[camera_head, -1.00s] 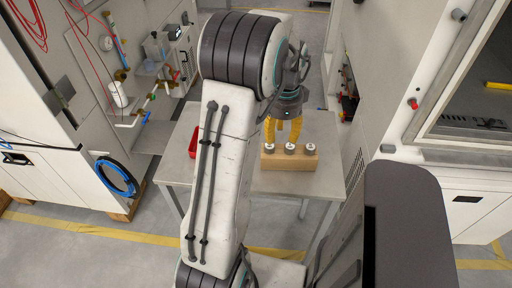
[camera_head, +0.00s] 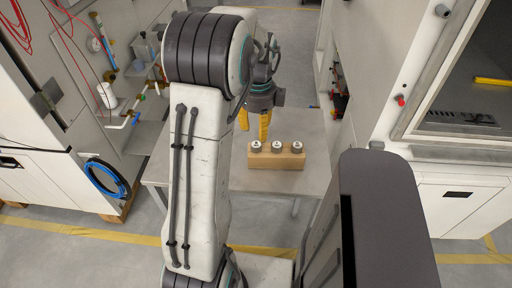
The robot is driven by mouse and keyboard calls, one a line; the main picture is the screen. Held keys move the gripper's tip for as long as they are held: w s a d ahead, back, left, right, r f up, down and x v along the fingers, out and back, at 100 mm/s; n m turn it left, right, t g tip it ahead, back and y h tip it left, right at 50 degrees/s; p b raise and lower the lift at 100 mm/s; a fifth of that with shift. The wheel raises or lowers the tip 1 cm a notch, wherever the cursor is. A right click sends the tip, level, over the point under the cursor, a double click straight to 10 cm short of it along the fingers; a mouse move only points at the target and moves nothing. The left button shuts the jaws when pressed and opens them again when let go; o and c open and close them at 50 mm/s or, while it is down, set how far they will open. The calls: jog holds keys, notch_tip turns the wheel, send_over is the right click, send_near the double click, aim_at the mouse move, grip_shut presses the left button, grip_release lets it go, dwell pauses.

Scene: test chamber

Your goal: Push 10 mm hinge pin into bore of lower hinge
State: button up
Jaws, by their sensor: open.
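My gripper (camera_head: 254,125) has yellow fingers pointing down, spread apart and empty. It is over the table at the left end of a tan block (camera_head: 276,161), and seems above or just behind it. Three round metal heads stand in a row on the block: left (camera_head: 256,146), middle (camera_head: 277,147) and right (camera_head: 297,147). They may be the hinge pins, but their shafts are hidden and sizes cannot be told. I cannot make out the lower hinge or its bore.
The block stands on a grey table (camera_head: 318,155), with bare top to its right. My arm hides the table's left part. A white cabinet with a blue hose coil (camera_head: 106,178) stands left. A large machine with a window frame (camera_head: 412,125) stands right.

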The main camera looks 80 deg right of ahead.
aim_at(256, 144)
jog(key=shift+m, duration=0.8)
jog(key=shift+f+m, duration=0.25)
jog(key=shift+m, duration=0.05)
jog(key=shift+w+f+p, duration=0.15)
jog(key=shift+f+p, duration=0.05)
jog(key=shift+f, duration=1.5)
jog(key=shift+w+f+p, duration=0.1)
jog(key=shift+f+p, duration=0.1)
jog(key=shift+f, duration=1.5)
grip_shut()
